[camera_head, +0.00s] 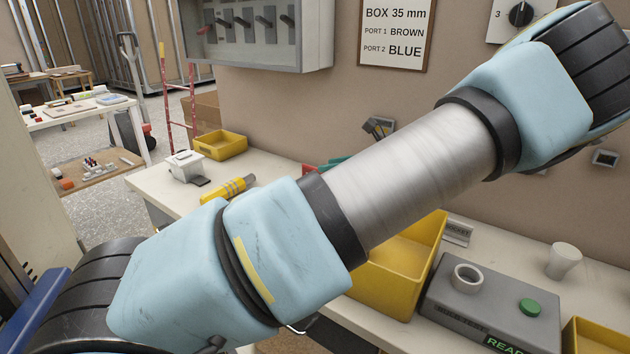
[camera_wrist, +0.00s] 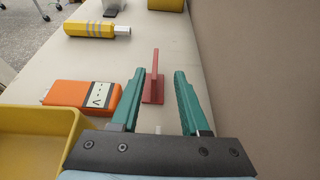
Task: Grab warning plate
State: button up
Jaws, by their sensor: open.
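A red upright plate on a flat foot (camera_wrist: 153,88) stands on the bench in the wrist view, seen nearly edge-on. It looks like the warning plate, but no marking on it can be read. My gripper (camera_wrist: 160,76) is open, with one green finger to each side of the red plate. I see no contact, and I cannot tell how far the fingertips are from it. In the head view my arm hides most of the gripper, and only a bit of red and green shows past the arm.
An orange meter (camera_wrist: 83,95) lies left of the fingers, beside a yellow bin (camera_wrist: 38,128). A yellow striped tool (camera_wrist: 95,30) lies farther along the bench. The wall (camera_wrist: 255,70) rises close on the right. A grey box (camera_head: 490,312) stands on the bench at right.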

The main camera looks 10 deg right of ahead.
jog(key=x, duration=0.2)
jog(key=p+x, duration=0.1)
jog(key=x, duration=0.1)
jog(key=p+x, duration=0.1)
jog(key=shift+a+f, duration=0.3)
jog(key=shift+a, duration=0.25)
jog(key=shift+w+a+f, duration=0.2)
jog(key=shift+f, duration=0.05)
grip_shut()
